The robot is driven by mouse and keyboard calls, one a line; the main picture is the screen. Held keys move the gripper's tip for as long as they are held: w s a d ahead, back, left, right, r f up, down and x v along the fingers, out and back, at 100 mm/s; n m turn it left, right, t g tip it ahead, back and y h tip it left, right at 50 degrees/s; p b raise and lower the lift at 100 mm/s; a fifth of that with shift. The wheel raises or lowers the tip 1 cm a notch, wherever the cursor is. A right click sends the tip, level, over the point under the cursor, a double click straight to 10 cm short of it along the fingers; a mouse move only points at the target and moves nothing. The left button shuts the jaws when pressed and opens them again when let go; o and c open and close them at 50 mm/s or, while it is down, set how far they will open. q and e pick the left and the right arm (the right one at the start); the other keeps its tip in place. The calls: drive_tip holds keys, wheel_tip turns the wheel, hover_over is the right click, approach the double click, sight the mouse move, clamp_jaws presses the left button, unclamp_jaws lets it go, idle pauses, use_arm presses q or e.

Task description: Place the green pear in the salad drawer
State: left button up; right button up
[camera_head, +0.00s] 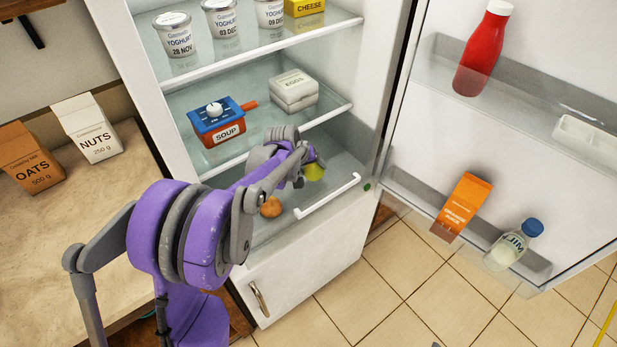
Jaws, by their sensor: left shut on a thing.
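The green pear (314,173) is at the tip of my left gripper (309,160), at the salad drawer. My left gripper is shut on the pear, and its fingers hide part of it. The salad drawer (327,195) is the clear bin at the bottom of the fridge with a white front bar. An orange-brown round item (271,207) lies in the drawer at its left. I cannot tell whether the pear touches the drawer's floor. My right gripper is not in view.
A glass shelf above holds a soup pot (217,122) and an egg box (293,91). Yoghurts (222,20) and cheese (304,7) stand higher. The open fridge door (530,135) is at the right, with ketchup (482,50), an orange carton (464,204) and milk (512,245). Oats (31,160) and nuts (88,128) stand on the left counter.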

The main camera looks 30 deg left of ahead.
sight(311, 175)
use_arm(q)
drive_tip(key=shift+f, duration=2)
drive_tip(key=shift+f+b, duration=0.15)
drive_tip(key=shift+b, duration=0.15)
drive_tip(key=o, duration=1.4)
drive_tip(key=shift+o, duration=0.2)
drive_tip(key=shift+r, duration=0.3)
drive_tip(key=p+v, duration=0.1)
drive_tip(key=v, duration=1)
drive_tip(key=shift+s+r, duration=0.2)
drive_tip(key=shift+r, duration=0.15)
